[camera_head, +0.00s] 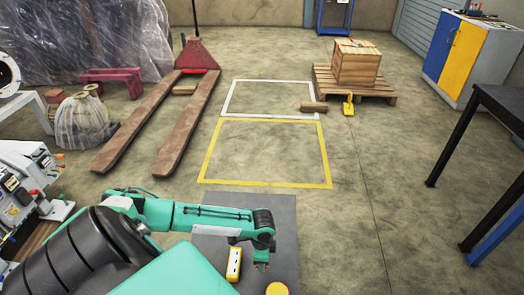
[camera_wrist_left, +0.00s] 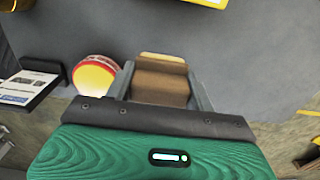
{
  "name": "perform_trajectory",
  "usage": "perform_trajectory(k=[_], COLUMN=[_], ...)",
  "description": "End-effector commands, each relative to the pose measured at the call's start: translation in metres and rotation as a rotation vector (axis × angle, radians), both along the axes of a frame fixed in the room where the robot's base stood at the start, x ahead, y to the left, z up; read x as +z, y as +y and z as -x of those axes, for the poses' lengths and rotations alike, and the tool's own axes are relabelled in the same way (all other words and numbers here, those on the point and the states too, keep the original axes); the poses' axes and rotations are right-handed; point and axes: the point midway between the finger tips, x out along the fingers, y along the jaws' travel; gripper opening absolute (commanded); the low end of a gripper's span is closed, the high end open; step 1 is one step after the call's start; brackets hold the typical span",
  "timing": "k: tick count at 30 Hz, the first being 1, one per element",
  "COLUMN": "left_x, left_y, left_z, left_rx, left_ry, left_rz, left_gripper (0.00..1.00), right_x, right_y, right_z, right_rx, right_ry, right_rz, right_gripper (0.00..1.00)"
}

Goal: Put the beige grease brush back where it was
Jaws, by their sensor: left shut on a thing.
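My left gripper (camera_head: 262,266) hangs low over the dark grey surface (camera_head: 285,225) at the bottom of the head view. In the left wrist view, the gripper (camera_wrist_left: 162,72) is shut on a brown piece with a beige edge, which seems to be the beige grease brush (camera_wrist_left: 160,88). The brush sits between the two grey fingers, and its lower part is hidden by the gripper body. In the head view I cannot make out the brush. My right gripper is not in view.
A round yellow-topped can (camera_wrist_left: 95,78) stands beside the gripper; it also shows in the head view (camera_head: 277,289). A yellow and white item (camera_head: 234,263) lies left of the gripper. A cluttered workbench (camera_head: 22,190) is at the left. Marked floor (camera_head: 265,150) beyond is clear.

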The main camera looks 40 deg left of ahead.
Motion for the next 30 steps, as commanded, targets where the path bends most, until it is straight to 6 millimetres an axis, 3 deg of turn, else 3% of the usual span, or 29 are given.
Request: perform_trajectory(k=[12, 20, 21, 24, 30], left_x=[-0.046, -0.046, -0.046, -0.046, -0.046], left_y=[-0.001, 0.0, 0.0, 0.0, 0.0], left_z=[0.0, 0.0, 0.0, 0.0, 0.0], left_rx=[0.0, -0.001, -0.001, -0.001, -0.001], left_ry=[0.0, 0.0, 0.0, 0.0, 0.0], left_rz=[0.0, 0.0, 0.0, 0.0, 0.0], left_gripper=[0.33, 0.33, 0.58, 0.76, 0.76], right_x=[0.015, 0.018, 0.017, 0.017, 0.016], right_y=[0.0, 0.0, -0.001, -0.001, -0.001], right_z=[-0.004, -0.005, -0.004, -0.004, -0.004], right_rx=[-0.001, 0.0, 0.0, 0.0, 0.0], right_ry=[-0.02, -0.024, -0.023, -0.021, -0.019], right_rz=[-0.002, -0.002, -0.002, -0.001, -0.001], right_gripper=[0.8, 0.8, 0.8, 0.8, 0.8])
